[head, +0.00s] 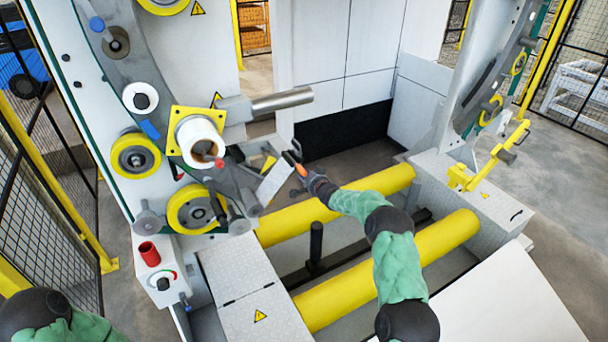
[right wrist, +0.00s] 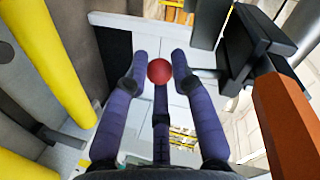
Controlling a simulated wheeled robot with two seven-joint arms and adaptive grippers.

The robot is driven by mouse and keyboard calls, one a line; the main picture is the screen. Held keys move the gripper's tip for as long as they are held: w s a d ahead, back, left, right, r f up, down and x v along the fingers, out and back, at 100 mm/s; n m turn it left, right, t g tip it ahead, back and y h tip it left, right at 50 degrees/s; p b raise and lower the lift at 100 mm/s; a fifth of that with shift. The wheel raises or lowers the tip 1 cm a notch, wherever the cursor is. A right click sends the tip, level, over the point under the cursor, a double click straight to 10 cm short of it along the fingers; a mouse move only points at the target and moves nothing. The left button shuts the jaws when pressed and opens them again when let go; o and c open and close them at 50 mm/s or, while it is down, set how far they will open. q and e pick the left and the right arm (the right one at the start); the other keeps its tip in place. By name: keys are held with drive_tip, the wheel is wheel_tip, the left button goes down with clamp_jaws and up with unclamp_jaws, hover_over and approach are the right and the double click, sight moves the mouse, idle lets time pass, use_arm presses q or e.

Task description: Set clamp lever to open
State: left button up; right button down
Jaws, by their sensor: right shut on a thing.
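My right gripper (head: 306,175) is at the end of the green-sleeved arm, beside the metal plate at the left machine column. In the right wrist view its purple fingers (right wrist: 160,66) are closed around a red ball knob (right wrist: 159,71), which sits between the fingertips. In the head view the knob (head: 301,170) is a small orange-red spot at the fingertips. The shaft behind the knob is hidden, so I cannot tell the lever's angle. My left gripper is outside the view; only part of its arm shows at the lower left.
Yellow rollers (head: 340,205) lie below the right arm. A metal shaft (head: 282,102) juts out above. A white roll (head: 200,138) is on the column.

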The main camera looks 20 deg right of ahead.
drive_tip(key=c, duration=1)
unclamp_jaws()
drive_tip(key=shift+r, duration=0.15)
drive_tip(key=shift+v, duration=5.95)
